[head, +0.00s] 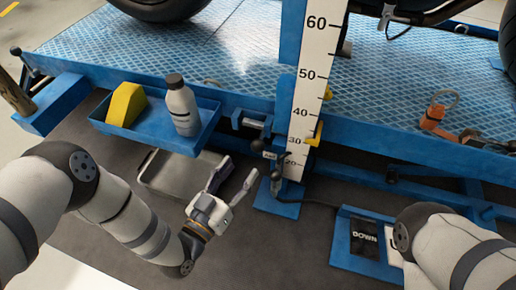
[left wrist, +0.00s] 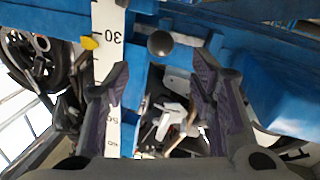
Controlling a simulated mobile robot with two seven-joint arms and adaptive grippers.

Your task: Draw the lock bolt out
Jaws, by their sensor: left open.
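A black ball knob (left wrist: 160,43), which looks like the lock bolt's handle, shows in the left wrist view just beyond and between my fingertips. In the head view, small dark knobs (head: 257,145) sit by the foot of the white height scale, near a small label; I cannot tell for sure which one is the bolt's. My left gripper (head: 236,174) is open and empty, left of the scale and apart from the knobs. Its two fingers also show spread in the left wrist view (left wrist: 162,80). My right arm comes in at the lower right, but its gripper is out of view.
The white scale (head: 313,80) stands upright against the blue lift platform (head: 220,60). A blue tray (head: 150,130) holds a yellow wedge (head: 122,104) and a grey bottle (head: 182,106). A grey metal tray (head: 165,180) lies below. A DOWN pedal (head: 364,243) is at the lower right.

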